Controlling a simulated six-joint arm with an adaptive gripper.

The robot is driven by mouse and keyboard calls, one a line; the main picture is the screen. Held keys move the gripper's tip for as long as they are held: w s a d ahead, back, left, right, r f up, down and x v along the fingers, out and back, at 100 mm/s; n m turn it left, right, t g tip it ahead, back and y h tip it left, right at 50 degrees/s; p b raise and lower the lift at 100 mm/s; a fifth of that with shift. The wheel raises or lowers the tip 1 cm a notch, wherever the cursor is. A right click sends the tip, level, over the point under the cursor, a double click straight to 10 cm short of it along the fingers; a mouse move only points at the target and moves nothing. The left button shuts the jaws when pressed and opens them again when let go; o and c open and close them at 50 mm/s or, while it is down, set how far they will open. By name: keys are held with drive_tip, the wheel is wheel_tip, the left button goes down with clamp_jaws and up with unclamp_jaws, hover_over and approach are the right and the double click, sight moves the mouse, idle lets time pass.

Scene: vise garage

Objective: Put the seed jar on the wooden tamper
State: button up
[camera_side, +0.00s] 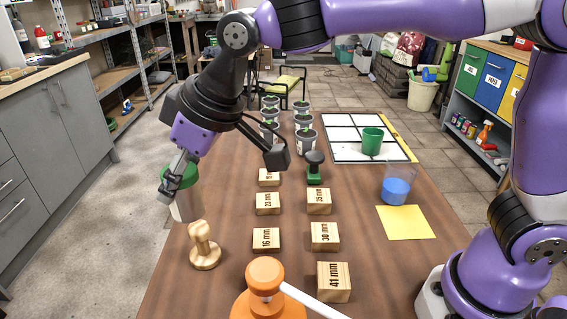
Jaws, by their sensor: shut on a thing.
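The seed jar (186,206) has a green lid and a pale, see-through body. My gripper (178,181) is shut on it around the lid and upper part, and its fingers hide some of the jar. The jar is slightly tilted, at the left edge of the table. The wooden tamper (204,249) stands upright on the table, with a round base and a knobbed handle. In the picture the jar is just above and left of the tamper's knob. I cannot tell whether they touch.
Several wooden blocks (324,236) with size labels stand right of the tamper.

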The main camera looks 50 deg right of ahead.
drive_tip(key=shift+w+d+f, duration=0.35)
drive_tip(key=shift+w+f, duration=0.25)
drive_tip(key=shift+f, duration=0.5)
drive_tip(key=shift+w+d+f, duration=0.35)
drive_tip(key=shift+w+f, duration=0.25)
drive_tip(key=shift+f, duration=0.5)
drive_tip(key=shift+w+d+f, duration=0.35)
drive_tip(key=shift+w+f, duration=0.25)
drive_tip(key=shift+f, duration=0.5)
drive_tip(key=o, duration=1.2)
drive_tip(key=shift+f, duration=0.1)
drive_tip(key=shift+c, duration=0.2)
